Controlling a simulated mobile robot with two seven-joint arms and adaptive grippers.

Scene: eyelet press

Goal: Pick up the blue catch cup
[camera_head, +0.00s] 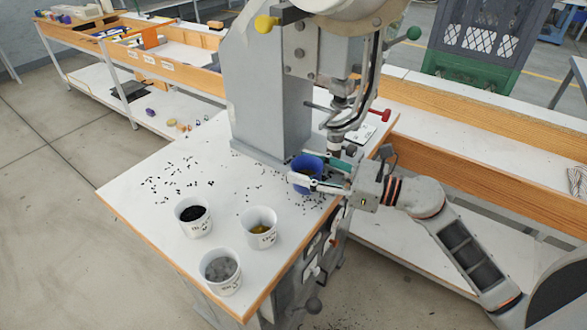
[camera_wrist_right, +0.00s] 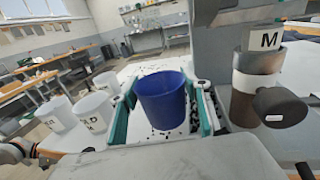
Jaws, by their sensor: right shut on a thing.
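The blue catch cup (camera_head: 304,162) is at the foot of the press, near the right edge of the white tabletop. My right gripper (camera_head: 321,175) reaches in from the right, with one finger on each side of the cup, shut on it. In the right wrist view the blue cup (camera_wrist_right: 162,98) sits upright between the two green-edged fingers, and its open mouth shows. I cannot tell whether its base touches the table. My left gripper is not in the head view.
The grey press column (camera_head: 268,90) rises right behind the cup. White cups with black (camera_head: 193,218), yellow (camera_head: 260,227) and grey (camera_head: 221,271) contents stand at the front of the tabletop (camera_head: 135,205). Small dark bits lie scattered around.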

